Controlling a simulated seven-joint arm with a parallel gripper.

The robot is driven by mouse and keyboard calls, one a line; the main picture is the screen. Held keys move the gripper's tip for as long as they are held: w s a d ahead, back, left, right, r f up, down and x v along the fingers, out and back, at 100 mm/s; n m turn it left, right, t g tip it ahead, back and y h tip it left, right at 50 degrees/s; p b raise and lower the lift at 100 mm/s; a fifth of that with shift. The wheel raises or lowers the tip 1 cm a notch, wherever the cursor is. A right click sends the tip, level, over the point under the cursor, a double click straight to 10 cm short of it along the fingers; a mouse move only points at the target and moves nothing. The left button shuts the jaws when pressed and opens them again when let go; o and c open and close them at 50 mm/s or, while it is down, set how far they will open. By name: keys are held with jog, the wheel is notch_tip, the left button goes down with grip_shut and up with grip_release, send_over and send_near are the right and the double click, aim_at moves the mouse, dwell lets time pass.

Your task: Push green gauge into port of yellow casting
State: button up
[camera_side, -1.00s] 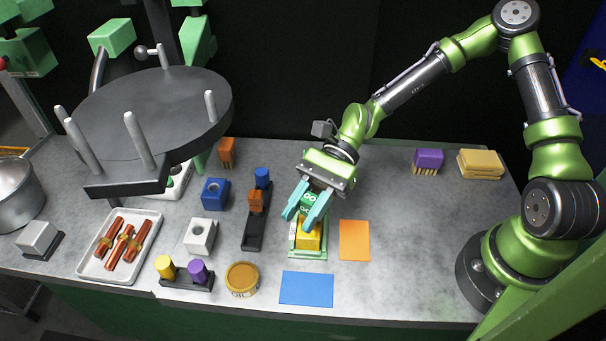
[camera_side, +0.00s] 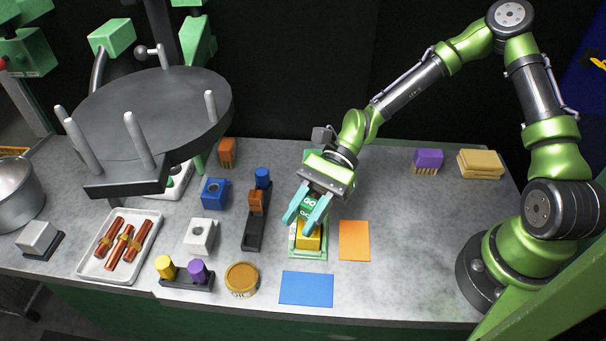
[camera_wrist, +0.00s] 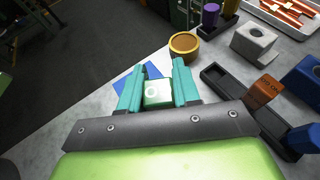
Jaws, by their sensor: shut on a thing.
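My gripper (camera_side: 309,211) is shut on the green gauge (camera_side: 308,203), a green block with white "GO" lettering. In the wrist view the gauge (camera_wrist: 158,92) sits between the two teal fingers (camera_wrist: 158,80). The yellow casting (camera_side: 309,237) stands on a light green base plate (camera_side: 309,254) directly under the gauge. The gauge's lower end is at the top of the casting. The fingers hide the port, so I cannot tell how deep the gauge is in it.
An orange mat (camera_side: 354,240) lies right of the base plate and a blue mat (camera_side: 306,288) in front. To the left are a black rack (camera_side: 253,232) with orange and blue gauges, a white casting (camera_side: 200,235), a blue casting (camera_side: 215,193) and a round brown tin (camera_side: 242,279).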

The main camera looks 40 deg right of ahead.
jog(key=shift+f, duration=0.15)
jog(key=o, duration=1.1)
jog(key=v, duration=1.7)
jog(key=shift+s+a, duration=0.1)
